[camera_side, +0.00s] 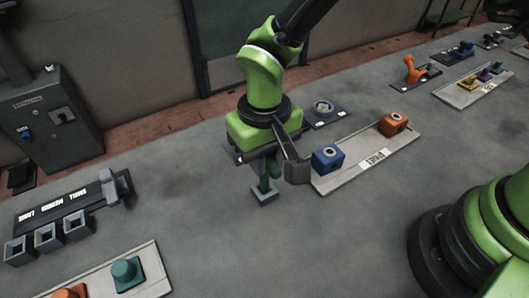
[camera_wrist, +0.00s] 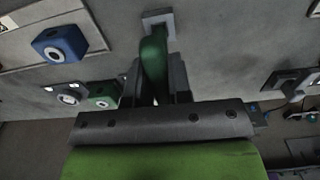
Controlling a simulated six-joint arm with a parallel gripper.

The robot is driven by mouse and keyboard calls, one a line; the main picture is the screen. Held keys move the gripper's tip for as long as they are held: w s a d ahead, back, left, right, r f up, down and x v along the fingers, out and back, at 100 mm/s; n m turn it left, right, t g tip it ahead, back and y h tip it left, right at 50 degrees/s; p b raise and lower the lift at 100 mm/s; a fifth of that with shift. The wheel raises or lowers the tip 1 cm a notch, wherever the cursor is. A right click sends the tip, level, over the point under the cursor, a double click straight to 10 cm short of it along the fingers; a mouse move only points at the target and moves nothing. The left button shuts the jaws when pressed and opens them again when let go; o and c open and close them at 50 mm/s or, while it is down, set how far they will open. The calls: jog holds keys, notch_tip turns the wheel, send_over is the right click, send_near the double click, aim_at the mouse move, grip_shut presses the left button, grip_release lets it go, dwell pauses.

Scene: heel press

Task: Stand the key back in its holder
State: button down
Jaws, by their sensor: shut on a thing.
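The key (camera_side: 264,184) is dark green and hangs upright below my gripper (camera_side: 270,168) in the side view. In the wrist view the green key (camera_wrist: 153,58) sits between the two dark fingers of my gripper (camera_wrist: 155,88), which is shut on it. The holder looks to be the small grey square socket (camera_side: 263,198) on the table right under the key. It also shows at the top of the wrist view (camera_wrist: 158,15). The key's lower end meets the socket in both views, but I cannot tell how deep it sits.
A pale tray (camera_side: 365,160) with a blue block (camera_side: 327,159) and an orange block (camera_side: 392,124) lies close on the right. A green block (camera_wrist: 103,95) shows near my gripper in the wrist view. A grey slotted rack (camera_side: 48,238) stands at left. The front middle table is clear.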

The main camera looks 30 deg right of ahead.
jog(key=shift+f, duration=0.25)
jog(key=c, duration=1)
grip_release()
jog(key=shift+o, duration=0.2)
notch_tip(320, 180, up, 10)
jog(key=s+d+r+m+t+y, duration=0.1)
jog(key=s+d+r+t, duration=0.1)
jog(key=d+r, duration=0.5)
jog(key=s+d+r+m+t, duration=0.1)
jog(key=s+d+r+t, duration=0.1)
jog(key=s+d, duration=0.3)
jog(key=s+d+r+m+t+y, duration=0.1)
jog(key=s+d+r+m+t, duration=0.1)
jog(key=s, duration=0.5)
jog(key=d+r+t, duration=0.1)
jog(key=d+r, duration=0.1)
jog(key=d, duration=0.1)
jog(key=shift+s+r, duration=0.15)
jog(key=shift+r, duration=0.25)
